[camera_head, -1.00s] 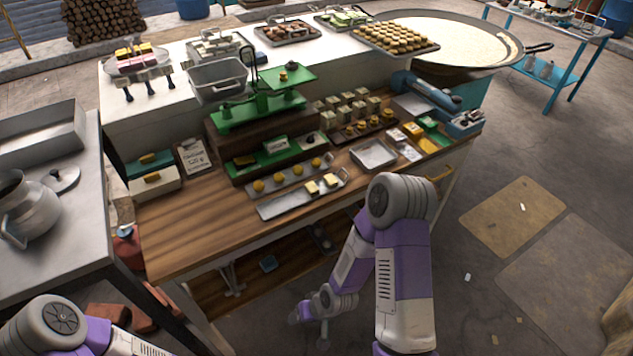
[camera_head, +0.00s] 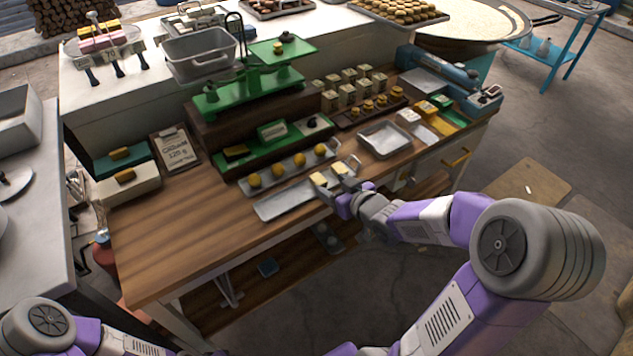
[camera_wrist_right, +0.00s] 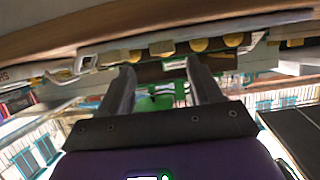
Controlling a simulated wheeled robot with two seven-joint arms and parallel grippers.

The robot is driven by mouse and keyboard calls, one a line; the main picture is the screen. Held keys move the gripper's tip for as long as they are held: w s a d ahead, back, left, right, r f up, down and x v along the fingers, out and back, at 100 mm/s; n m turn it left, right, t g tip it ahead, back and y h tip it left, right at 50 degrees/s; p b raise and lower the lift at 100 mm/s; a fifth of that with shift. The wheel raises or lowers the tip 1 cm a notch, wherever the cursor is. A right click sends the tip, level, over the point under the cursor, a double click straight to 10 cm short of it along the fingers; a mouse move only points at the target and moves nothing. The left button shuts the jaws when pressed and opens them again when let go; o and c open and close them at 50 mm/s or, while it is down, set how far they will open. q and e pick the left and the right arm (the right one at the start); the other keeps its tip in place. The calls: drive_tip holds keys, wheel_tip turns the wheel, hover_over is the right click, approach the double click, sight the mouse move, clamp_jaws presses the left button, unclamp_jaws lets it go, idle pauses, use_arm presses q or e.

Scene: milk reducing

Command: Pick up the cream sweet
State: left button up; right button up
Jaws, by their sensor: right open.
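Two cream sweets, pale blocks, sit at the right end of the metal front tray (camera_head: 275,206) on the wooden counter. The near cream sweet (camera_head: 318,179) and the far cream sweet (camera_head: 339,168) are partly covered by my right gripper (camera_head: 333,184). That gripper is open, at the tray's right end, its fingers close to the sweets; contact cannot be told. In the right wrist view, my right gripper (camera_wrist_right: 160,66) shows its two fingers apart with nothing held between them. A pale block (camera_wrist_right: 162,47) lies beyond the fingertips. Only part of my left arm shows; its gripper is out of frame.
A tray behind holds several round yellow sweets (camera_head: 287,167). The green balance scale (camera_head: 250,95) stands behind them. An empty metal tray (camera_head: 385,140) lies to the right. A written card (camera_head: 176,149) stands left. The counter's left part (camera_head: 170,225) is clear.

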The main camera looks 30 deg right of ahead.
sight(319, 180)
drive_tip(key=x, duration=0.1)
drive_tip(key=b+x, duration=0.1)
drive_tip(key=x, duration=0.3)
drive_tip(key=shift+s+a+f+b, duration=0.1)
drive_tip(key=shift+a+f+b, duration=0.05)
drive_tip(key=shift+a+b, duration=0.2)
drive_tip(key=shift+w+f, duration=0.1)
drive_tip(key=shift+w, duration=0.3)
drive_tip(key=c, duration=1)
drive_tip(key=shift+c, duration=0.2)
